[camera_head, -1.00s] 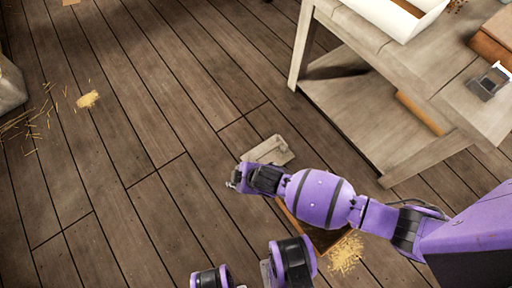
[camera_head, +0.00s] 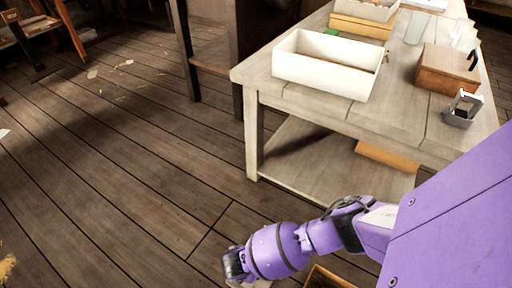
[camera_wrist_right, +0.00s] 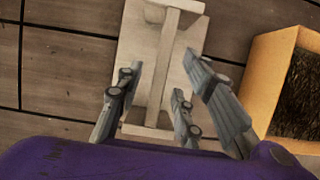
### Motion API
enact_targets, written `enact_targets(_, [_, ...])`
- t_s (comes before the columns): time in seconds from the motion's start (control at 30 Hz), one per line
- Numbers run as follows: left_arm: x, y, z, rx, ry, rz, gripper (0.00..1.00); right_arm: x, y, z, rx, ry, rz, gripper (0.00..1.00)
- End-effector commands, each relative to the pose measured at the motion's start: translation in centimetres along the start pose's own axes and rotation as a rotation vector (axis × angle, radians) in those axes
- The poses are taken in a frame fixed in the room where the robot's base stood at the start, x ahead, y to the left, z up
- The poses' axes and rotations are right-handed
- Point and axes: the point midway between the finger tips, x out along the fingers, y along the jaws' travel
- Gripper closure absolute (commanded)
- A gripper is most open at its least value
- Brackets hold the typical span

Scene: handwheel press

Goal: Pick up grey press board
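The grey press board (camera_wrist_right: 158,75), a pale flat plate with a raised bar along its middle, lies on the plank floor in the right wrist view. My right gripper (camera_wrist_right: 150,112) is open over it, with fingers apart on either side of the bar. I cannot tell whether they touch it. In the head view my right arm reaches down to the bottom edge, and a small pale bit of the board (camera_head: 262,284) shows below it; the rest is hidden. My left gripper is not in view.
A wooden box with dark contents (camera_wrist_right: 258,85) stands close right of the board. A workbench (camera_head: 400,115) with a low shelf stands beyond my arm, carrying a white tray (camera_head: 325,70), a brown box (camera_head: 447,70) and a small metal holder (camera_head: 462,110). Floor to the left is largely clear.

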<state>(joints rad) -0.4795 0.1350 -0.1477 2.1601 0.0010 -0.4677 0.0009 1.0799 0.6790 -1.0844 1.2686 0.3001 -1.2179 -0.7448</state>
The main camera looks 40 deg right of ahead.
Motion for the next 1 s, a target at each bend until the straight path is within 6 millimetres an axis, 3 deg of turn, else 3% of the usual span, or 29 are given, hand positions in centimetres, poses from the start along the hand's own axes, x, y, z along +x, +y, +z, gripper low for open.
enact_targets(0.03, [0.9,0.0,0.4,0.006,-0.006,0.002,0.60,1.4,-0.2,-0.1,-0.002,-0.001,-0.004,0.66])
enact_targets(0.2, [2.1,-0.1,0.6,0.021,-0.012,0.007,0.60,3.5,-0.2,-0.1,-0.001,0.000,-0.002,0.66])
enact_targets(0.43, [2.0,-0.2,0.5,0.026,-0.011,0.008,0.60,3.5,-0.2,0.1,0.000,0.000,0.000,0.66])
enact_targets(0.7, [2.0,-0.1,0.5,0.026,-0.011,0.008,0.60,3.5,-0.2,0.1,0.001,0.000,0.000,1.00])
enact_targets(1.0, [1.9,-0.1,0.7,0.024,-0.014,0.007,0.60,3.5,-0.1,0.1,0.001,0.000,0.000,1.00])
